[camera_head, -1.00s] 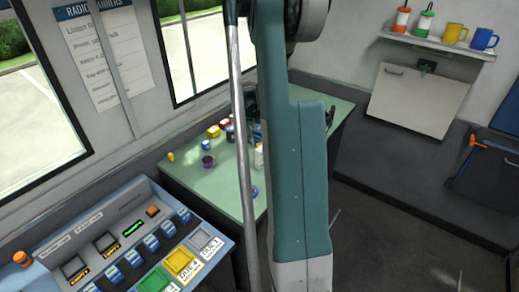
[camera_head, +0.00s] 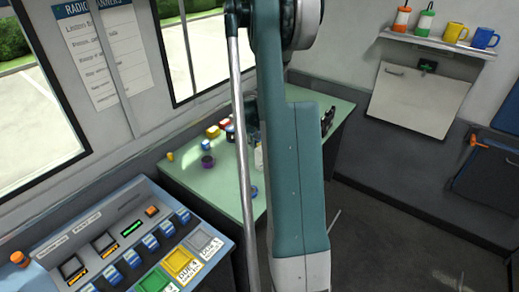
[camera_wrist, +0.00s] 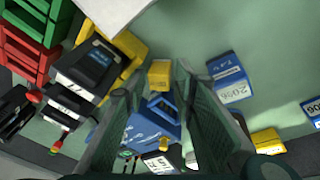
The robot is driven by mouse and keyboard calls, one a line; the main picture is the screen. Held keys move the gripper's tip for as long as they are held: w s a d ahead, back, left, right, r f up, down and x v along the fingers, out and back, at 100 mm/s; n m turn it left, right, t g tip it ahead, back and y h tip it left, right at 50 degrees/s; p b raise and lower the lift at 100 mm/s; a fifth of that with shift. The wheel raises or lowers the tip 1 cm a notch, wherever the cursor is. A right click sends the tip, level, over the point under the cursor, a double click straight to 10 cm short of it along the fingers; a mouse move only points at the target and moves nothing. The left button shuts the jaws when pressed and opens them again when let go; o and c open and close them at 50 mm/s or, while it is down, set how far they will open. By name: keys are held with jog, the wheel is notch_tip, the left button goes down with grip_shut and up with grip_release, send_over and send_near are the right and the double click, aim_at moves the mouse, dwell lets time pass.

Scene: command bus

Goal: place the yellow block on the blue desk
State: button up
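A small yellow block (camera_wrist: 160,74) shows in the wrist view between the tips of my gripper (camera_wrist: 160,80). The two grey-green fingers stand apart on either side of it. I cannot tell whether they press on it. Below the block in the picture is a blue box (camera_wrist: 150,128), partly framed by the fingers. In the head view my own arm hides the gripper and this block. The blue desk, seen as a sloped blue console (camera_head: 190,222) with buttons and coloured squares, stands at the lower left of the head view, apart from the gripper.
The green table (camera_head: 185,180) holds a yellow box (camera_head: 212,131), a purple round item (camera_head: 208,162) and other small things. In the wrist view, red crates (camera_wrist: 22,45), dark devices (camera_wrist: 88,68) and a blue box (camera_wrist: 230,78) lie around the gripper.

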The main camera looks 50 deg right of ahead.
jog(key=c, duration=0.7)
jog(key=shift+c, duration=0.2)
notch_tip(320, 180, up, 10)
jog(key=p, duration=0.1)
jog(key=shift+p, duration=0.4)
dwell(0.8)
